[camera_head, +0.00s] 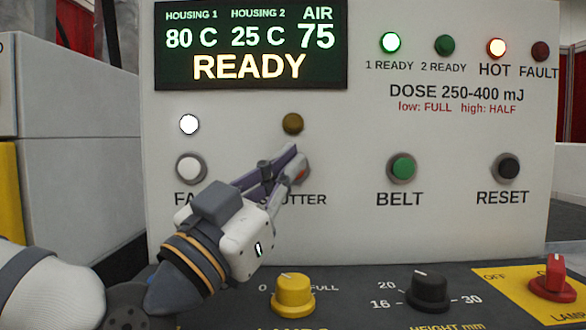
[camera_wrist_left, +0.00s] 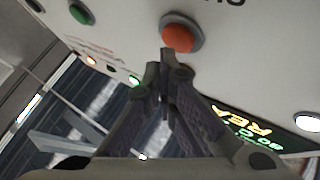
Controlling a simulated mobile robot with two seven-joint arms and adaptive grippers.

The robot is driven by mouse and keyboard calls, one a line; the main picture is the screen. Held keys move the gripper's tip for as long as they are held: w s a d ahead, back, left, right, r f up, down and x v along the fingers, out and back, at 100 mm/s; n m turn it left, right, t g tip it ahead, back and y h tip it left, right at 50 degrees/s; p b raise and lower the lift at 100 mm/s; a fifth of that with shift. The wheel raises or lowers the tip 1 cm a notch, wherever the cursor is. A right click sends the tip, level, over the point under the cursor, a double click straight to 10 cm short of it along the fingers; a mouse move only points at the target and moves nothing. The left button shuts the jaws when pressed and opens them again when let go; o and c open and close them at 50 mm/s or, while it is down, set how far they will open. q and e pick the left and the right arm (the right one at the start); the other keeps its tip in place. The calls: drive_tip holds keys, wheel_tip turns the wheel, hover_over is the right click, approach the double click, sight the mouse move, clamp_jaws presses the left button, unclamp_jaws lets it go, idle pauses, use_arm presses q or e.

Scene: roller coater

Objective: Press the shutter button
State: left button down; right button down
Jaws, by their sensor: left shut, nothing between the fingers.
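The shutter button (camera_head: 304,173) is orange-red in a grey ring on the white panel. In the head view my left gripper hides most of it and part of its SHUTTER label. In the left wrist view the button (camera_wrist_left: 181,33) shows almost whole, just beyond the fingertips. My left gripper (camera_head: 292,158) is shut and empty, with its fingers pointing at the panel. In the left wrist view the fingertips (camera_wrist_left: 170,62) overlap the button's lower edge; I cannot tell whether they touch it. My right gripper is out of view.
A white fan button (camera_head: 190,168) is to the left, green belt (camera_head: 403,168) and black reset (camera_head: 508,167) buttons to the right. An unlit amber lamp (camera_head: 292,123) is above the shutter button. The display (camera_head: 250,45) reads READY. Knobs, including a yellow one (camera_head: 292,294), stand below.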

use_arm(q)
drive_tip(key=shift+w, duration=0.2)
drive_tip(key=shift+w, duration=0.4)
idle(0.6)
drive_tip(key=shift+s+p, duration=0.35)
drive_tip(key=shift+s, duration=0.5)
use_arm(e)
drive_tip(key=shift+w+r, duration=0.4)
